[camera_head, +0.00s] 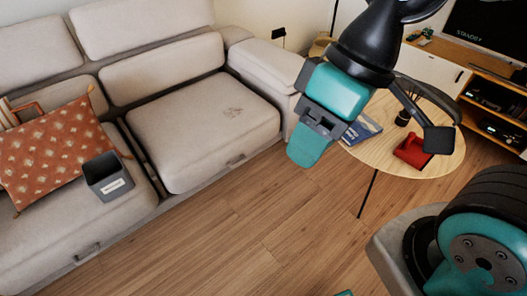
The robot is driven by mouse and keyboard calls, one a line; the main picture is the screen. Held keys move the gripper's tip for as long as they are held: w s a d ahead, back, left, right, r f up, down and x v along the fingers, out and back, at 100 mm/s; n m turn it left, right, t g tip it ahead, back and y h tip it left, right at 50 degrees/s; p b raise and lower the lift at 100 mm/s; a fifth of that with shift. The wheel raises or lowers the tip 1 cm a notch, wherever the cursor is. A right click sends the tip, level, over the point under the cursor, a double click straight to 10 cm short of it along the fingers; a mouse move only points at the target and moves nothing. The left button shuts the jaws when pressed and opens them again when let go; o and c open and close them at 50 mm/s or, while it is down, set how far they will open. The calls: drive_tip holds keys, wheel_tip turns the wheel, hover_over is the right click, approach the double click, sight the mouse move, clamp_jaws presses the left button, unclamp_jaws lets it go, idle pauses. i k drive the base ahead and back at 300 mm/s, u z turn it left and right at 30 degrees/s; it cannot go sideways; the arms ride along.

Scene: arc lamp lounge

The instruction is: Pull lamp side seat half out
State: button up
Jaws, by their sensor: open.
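The lamp side seat (205,125) is the right beige cushioned seat of the sofa, nearer the thin lamp pole (333,18). My gripper (312,138), teal and dark, is open and empty in the picture. It hangs right of the seat, in front of the sofa's right arm, apart from the handle.
A round wooden table (440,165) stands right of my gripper with a book (362,130), a dark cup (403,117) and a red object (412,150). The left seat bears a patterned pillow (60,150) and a grey bin (108,178). The wooden floor (245,225) before the seat is clear.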

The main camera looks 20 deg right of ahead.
sight(189, 134)
drive_tip(key=z, duration=0.2)
drive_tip(key=i, duration=0.9)
drive_tip(key=u, duration=0.15)
